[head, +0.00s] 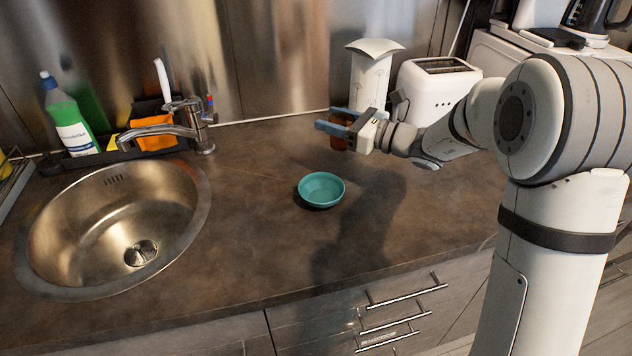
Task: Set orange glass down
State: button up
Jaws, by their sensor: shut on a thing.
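The orange glass (338,142) is a small amber-brown vessel in the head view, right of centre near the back of the counter. My gripper (336,125) reaches in from the right and is shut on the glass, with its fingers pointing left. The fingers hide much of the glass, and only its lower part shows clearly below them. The glass looks upright. I cannot tell whether its base touches the brown countertop (250,235).
A teal bowl (321,188) sits on the counter in front of my gripper. The steel sink (80,235) and tap (185,130) are at left. A white toaster (432,95) and white dispenser (371,75) stand behind. Counter between tap and gripper is clear.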

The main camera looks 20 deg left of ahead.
notch_tip(320, 180, down, 10)
jog(key=shift+r+b, duration=0.1)
jog(key=shift+b, duration=0.3)
jog(key=o, duration=1)
